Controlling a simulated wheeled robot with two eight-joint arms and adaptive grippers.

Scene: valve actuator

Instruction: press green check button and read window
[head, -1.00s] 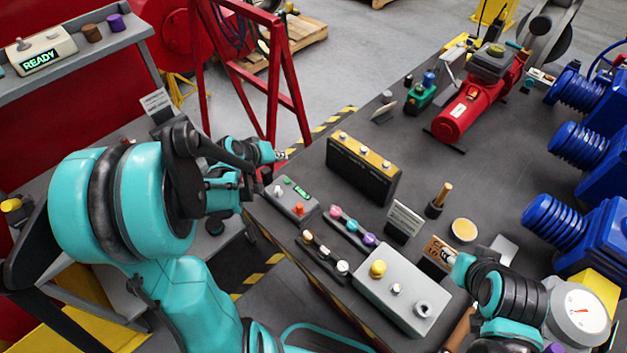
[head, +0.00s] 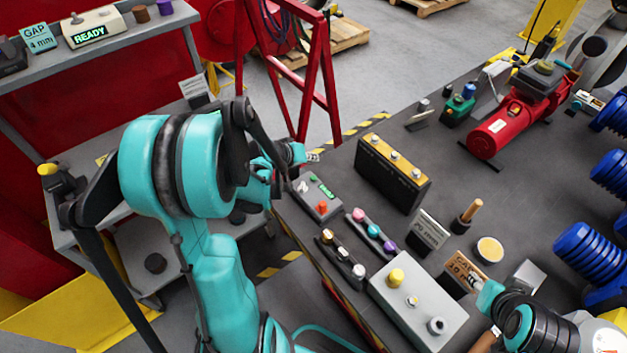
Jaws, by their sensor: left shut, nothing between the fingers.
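A small grey control box (head: 318,196) lies at the left edge of the dark bench in the head view. It carries a small green button (head: 312,178), a lit green window (head: 327,190), a red button (head: 322,207) and a pale switch. The window's text is too small to read. My left gripper (head: 313,157) is shut and empty, just beyond the far end of the box and apart from the green button in the picture. Its height above the bench is hard to tell.
A black block with a yellow top (head: 393,170) stands right of the box. A strip of coloured knobs (head: 373,231), another knob strip (head: 343,257) and a grey panel (head: 418,305) lie nearer. A READY display (head: 92,32) sits on the left shelf (head: 60,70).

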